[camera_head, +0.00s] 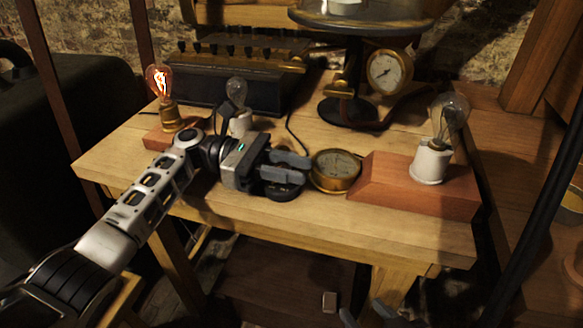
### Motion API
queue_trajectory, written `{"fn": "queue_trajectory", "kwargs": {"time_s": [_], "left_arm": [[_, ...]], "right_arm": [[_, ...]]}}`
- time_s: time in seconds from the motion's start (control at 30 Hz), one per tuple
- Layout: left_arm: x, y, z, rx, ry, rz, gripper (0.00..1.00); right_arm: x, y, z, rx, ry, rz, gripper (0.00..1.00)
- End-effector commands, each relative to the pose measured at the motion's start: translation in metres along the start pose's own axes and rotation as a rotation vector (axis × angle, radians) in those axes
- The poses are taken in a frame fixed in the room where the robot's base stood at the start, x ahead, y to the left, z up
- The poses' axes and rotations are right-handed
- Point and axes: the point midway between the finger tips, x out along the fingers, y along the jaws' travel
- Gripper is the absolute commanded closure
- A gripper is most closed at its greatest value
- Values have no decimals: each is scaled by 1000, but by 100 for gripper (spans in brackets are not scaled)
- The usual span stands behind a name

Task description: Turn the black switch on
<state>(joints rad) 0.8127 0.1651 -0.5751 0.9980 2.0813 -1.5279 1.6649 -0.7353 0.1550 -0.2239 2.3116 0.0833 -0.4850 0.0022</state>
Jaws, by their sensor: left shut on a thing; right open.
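The black switch (287,193) is a round dark piece on the wooden table, near its front edge and left of a brass gauge. My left gripper (289,166) reaches in from the left over the switch and is shut on it; the fingers hide its top and the exact contact. I cannot tell the switch's setting. My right gripper (367,316) shows only its fingertips at the bottom edge, apart and empty, low in front of the table.
A lit bulb (159,82) stands at the table's left. Unlit bulbs stand behind my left arm (237,92) and on a wooden block at right (450,115). A brass gauge (336,170) sits close right of the switch. A dark box (240,75) and a round stand (347,108) are behind.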

Motion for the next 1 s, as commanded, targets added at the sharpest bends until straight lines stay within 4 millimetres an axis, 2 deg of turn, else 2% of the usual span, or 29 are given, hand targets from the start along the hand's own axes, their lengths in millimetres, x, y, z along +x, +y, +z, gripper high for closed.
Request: {"fn": "queue_trajectory", "kwargs": {"time_s": [0.17, 0.2, 0.27, 0.53, 0.67, 0.77, 1.0], "left_arm": [[2, -1, 0, -1, 0, -4, 96], [2, -1, 0, -1, 0, -4, 65], [2, -1, 0, 0, 0, -4, 52], [0, 0, 0, 0, 0, -1, 52], [-9, 0, 0, 0, 1, 0, 52], [-25, 0, -1, 0, 1, 2, 52], [-77, 1, -2, 0, 2, 2, 52]], "right_arm": [[0, 0, 0, 0, 0, -1, 52], [0, 0, 0, 0, 0, -1, 52], [0, 0, 0, 0, 0, -1, 52], [2, 0, 0, 3, 2, 1, 52], [4, 0, 0, 6, 3, 2, 52], [4, 0, 1, 8, 4, 2, 52], [9, 0, 9, 11, -5, -2, 52]]}}
